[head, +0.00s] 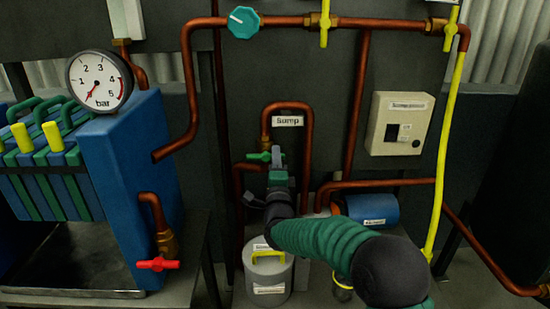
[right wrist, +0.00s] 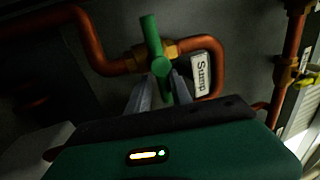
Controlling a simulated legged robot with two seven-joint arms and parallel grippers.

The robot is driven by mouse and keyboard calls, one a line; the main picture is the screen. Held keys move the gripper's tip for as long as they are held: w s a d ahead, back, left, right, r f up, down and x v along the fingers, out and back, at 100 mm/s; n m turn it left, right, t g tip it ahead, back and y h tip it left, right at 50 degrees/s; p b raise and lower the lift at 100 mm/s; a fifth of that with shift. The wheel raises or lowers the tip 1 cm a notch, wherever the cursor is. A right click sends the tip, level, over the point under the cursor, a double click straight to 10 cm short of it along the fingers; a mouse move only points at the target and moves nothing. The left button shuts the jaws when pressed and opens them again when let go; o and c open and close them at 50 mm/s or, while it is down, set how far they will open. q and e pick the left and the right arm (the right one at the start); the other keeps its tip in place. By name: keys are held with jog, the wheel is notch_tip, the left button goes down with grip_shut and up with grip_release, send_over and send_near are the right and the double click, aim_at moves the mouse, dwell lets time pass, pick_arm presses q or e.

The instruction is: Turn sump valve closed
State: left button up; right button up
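The sump valve has a green bar handle (head: 259,156) on a copper pipe below the "Sump" label (head: 287,121) in the head view. In the right wrist view the green handle (right wrist: 152,42) stands nearly upright in the picture, across a brass fitting, beside the label (right wrist: 201,75). My right gripper (head: 277,156) is at the handle, partly hiding it in the head view. In the right wrist view its two fingers (right wrist: 162,84) are apart, one on each side of the handle's lower end. Contact is not clear. My left gripper is not in view.
A grey canister (head: 268,278) with a yellow handle stands below my right arm. A blue cylinder (head: 372,209) lies to its right. A blue filter press with a gauge (head: 99,81) and a red valve handle (head: 158,264) is at left. Copper pipes surround the valve.

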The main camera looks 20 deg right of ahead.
jog(key=shift+o, duration=1.1)
jog(key=shift+d, duration=0.1)
jog(key=shift+s+r, duration=0.1)
jog(key=p+v, duration=0.3)
jog(key=v, duration=1.3)
jog(key=shift+s+f, duration=0.25)
jog(key=shift+f, duration=0.05)
jog(key=shift+f, duration=0.1)
